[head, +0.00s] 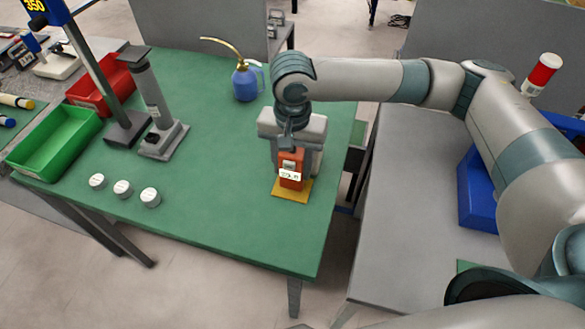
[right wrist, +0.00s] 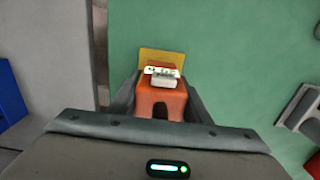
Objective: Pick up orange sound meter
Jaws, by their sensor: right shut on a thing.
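The orange sound meter (head: 291,168) stands at the right side of the green table, on or just over a yellow pad (head: 291,196). A white label shows on its front. My right gripper (head: 293,150) comes down from above and is shut on the meter. In the right wrist view the meter (right wrist: 162,98) sits between the two fingers, with the yellow pad (right wrist: 160,57) beyond it. I cannot tell whether the meter touches the pad. My left gripper is not in view.
The green table (head: 225,215) also holds a blue oil can (head: 246,83), a grey stand device (head: 160,125), three white round pieces (head: 122,188), and green (head: 52,150) and red (head: 100,85) bins at left. A grey table (head: 400,235) with a blue bin (head: 478,195) stands at right.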

